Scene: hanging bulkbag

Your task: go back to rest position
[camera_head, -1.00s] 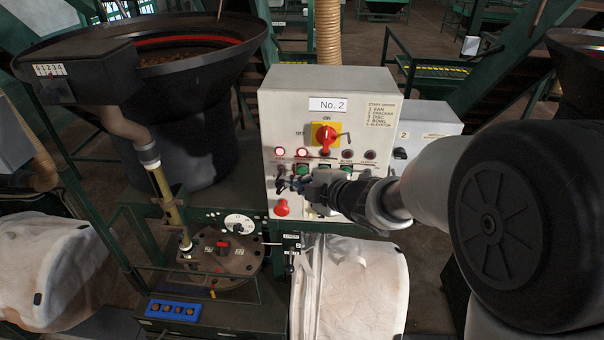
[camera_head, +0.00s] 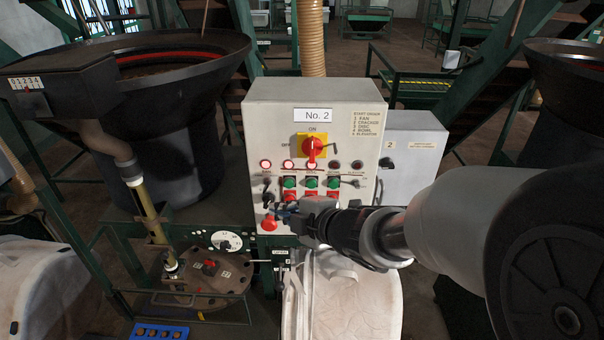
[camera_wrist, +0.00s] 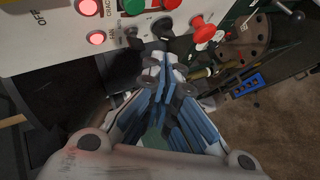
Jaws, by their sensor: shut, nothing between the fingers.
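My gripper (camera_head: 287,212) is in front of the lower part of the grey control panel (camera_head: 260,125) marked "No. 2". Its fingers are closed together and hold nothing. In the wrist view the blue-and-grey gripper (camera_wrist: 168,62) points at the panel's lower edge, close to the dark knobs and a red mushroom button (camera_wrist: 203,29). I cannot tell whether the fingertips touch the panel. My arm reaches in from the right and hides part of the panel's lower right.
A yellow-and-red main switch (camera_head: 313,146) sits high on the panel. Three red lamps (camera_head: 289,165) glow below it. A white bulk bag (camera_head: 350,305) hangs under the panel. A dark hopper (camera_head: 170,130) and a round plate machine (camera_head: 205,275) stand left.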

